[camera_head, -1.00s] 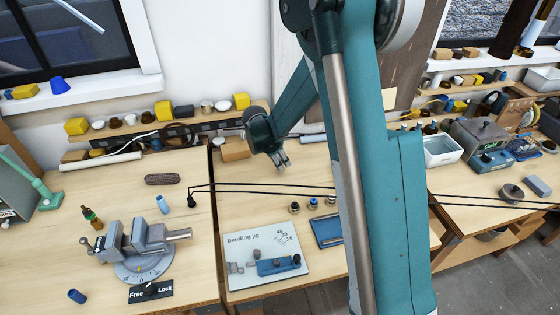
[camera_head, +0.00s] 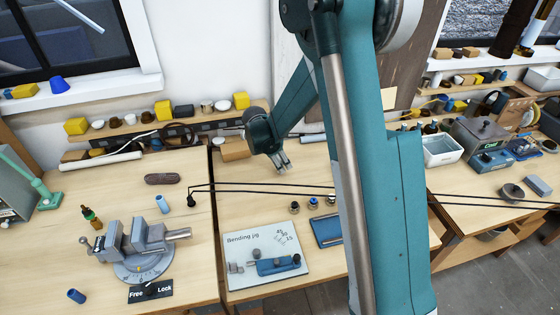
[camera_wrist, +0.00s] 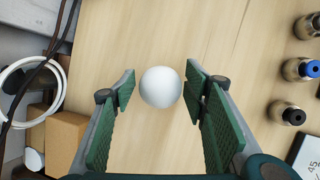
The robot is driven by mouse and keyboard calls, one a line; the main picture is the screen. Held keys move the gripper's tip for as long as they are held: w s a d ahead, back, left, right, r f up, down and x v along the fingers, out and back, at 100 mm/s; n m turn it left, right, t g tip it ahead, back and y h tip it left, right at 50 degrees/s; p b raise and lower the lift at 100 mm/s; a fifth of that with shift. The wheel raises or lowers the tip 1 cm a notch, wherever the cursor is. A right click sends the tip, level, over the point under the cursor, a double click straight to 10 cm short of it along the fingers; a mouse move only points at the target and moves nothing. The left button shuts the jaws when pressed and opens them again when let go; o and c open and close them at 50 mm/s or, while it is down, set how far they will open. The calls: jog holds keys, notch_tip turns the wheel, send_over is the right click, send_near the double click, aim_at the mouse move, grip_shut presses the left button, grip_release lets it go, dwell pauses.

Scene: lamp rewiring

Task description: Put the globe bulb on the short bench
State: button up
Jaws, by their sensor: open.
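The white round globe bulb (camera_wrist: 161,87) is in the wrist view, between the two green-padded fingers of my gripper (camera_wrist: 160,92). Clear gaps show on both sides of it, so the fingers are open and apart from it. Pale wood bench top shows around the bulb; its height above the wood is hard to judge. In the head view my gripper (camera_head: 284,166) points down over the back of the middle bench (camera_head: 245,195), and I cannot make out the bulb there. Several wooden benches stand in a row, and I cannot tell which is the short one.
A bending jig board (camera_head: 266,256) and small round fittings (camera_head: 313,203) lie in front of my gripper. A cardboard box (camera_wrist: 64,136) and a white cable coil (camera_wrist: 25,85) are left in the wrist view. A grey vise (camera_head: 140,240) stands left. Dark cables (camera_head: 255,187) cross the benches.

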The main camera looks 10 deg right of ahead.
jog(key=shift+r, duration=0.25)
jog(key=v, duration=1.2)
dwell(0.6)
jog(key=s+d+r+m+t+y, duration=0.1)
jog(key=s+d+r+m, duration=0.1)
jog(key=s+r+m, duration=0.45)
jog(key=s+d+r+m+t+y, duration=0.1)
jog(key=s+d+r+m, duration=0.15)
jog(key=s+r, duration=0.6)
jog(key=s+m+t+y, duration=0.2)
jog(key=s+m, duration=0.9)
jog(key=s, duration=1.1)
jog(key=shift+s+t, duration=0.3)
jog(key=shift+s, duration=0.05)
